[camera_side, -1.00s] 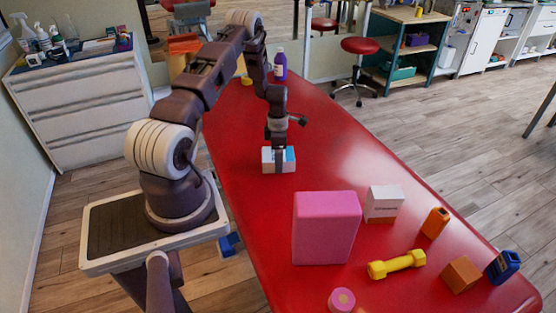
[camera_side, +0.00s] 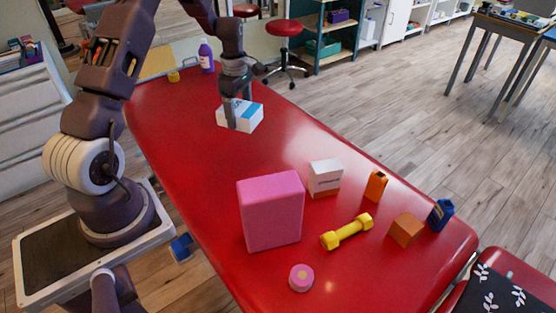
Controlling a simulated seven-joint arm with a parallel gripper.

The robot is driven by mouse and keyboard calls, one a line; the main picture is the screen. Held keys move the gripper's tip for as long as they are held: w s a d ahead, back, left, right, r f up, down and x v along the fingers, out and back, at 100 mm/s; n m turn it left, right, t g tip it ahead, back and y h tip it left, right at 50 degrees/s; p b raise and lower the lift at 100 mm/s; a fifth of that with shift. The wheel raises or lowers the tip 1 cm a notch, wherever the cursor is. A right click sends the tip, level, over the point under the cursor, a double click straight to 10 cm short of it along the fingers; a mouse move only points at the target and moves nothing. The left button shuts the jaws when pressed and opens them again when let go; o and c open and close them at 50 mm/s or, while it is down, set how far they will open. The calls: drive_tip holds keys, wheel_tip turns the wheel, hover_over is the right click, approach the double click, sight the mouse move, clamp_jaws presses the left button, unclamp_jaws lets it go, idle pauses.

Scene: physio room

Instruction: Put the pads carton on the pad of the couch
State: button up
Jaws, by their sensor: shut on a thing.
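The pads carton (camera_side: 248,119), a white box with blue parts whose label I cannot read, is in my gripper (camera_side: 231,118). The gripper points down and is shut on it, the fingers covering part of its left side. The carton shows against the far half of the couch's red pad (camera_side: 290,130). I cannot tell whether it touches the pad or hangs a little above it. The pad is long, smooth and glossy.
On the pad's near half are a pink block (camera_side: 270,210), another white carton (camera_side: 325,177), a yellow dumbbell (camera_side: 347,232), an orange bottle (camera_side: 376,185), an orange block (camera_side: 405,230), a blue object (camera_side: 441,214) and a pink roll (camera_side: 301,278). A purple bottle (camera_side: 206,57) stands farther back.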

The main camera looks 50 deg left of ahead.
sight(246, 118)
drive_tip(key=w+d+r+m, duration=0.1)
drive_tip(key=d+r+m, duration=0.7)
drive_tip(key=d+m, duration=0.25)
drive_tip(key=d+r+m, duration=0.9)
drive_tip(key=d+m, duration=0.1)
drive_tip(key=d, duration=0.1)
drive_tip(key=s+f+m, duration=0.3)
drive_tip(key=s+f, duration=0.2)
drive_tip(key=f, duration=0.7)
drive_tip(key=a+f+n, duration=0.2)
drive_tip(key=a+n, duration=0.3)
drive_tip(key=w+a+f+n, duration=0.1)
drive_tip(key=a+f+n, duration=0.1)
drive_tip(key=a+n, duration=0.3)
drive_tip(key=w+a+f+n, duration=0.1)
drive_tip(key=a+f+n, duration=0.1)
drive_tip(key=a+n, duration=0.3)
drive_tip(key=shift+w+a+n, duration=0.25)
drive_tip(key=shift+a+n, duration=0.1)
drive_tip(key=shift+n, duration=0.8)
drive_tip(key=a+f+n, duration=0.1)
drive_tip(key=a+n, duration=0.1)
drive_tip(key=s+a+f+n, duration=0.1)
drive_tip(key=a+n, duration=0.3)
drive_tip(key=shift+s+a+f+n, duration=0.25)
drive_tip(key=shift+a+f+n, duration=0.1)
drive_tip(key=shift+f+n, duration=0.05)
drive_tip(key=s+a+f+n, duration=0.3)
drive_tip(key=a+n, duration=0.4)
drive_tip(key=shift+f, duration=0.1)
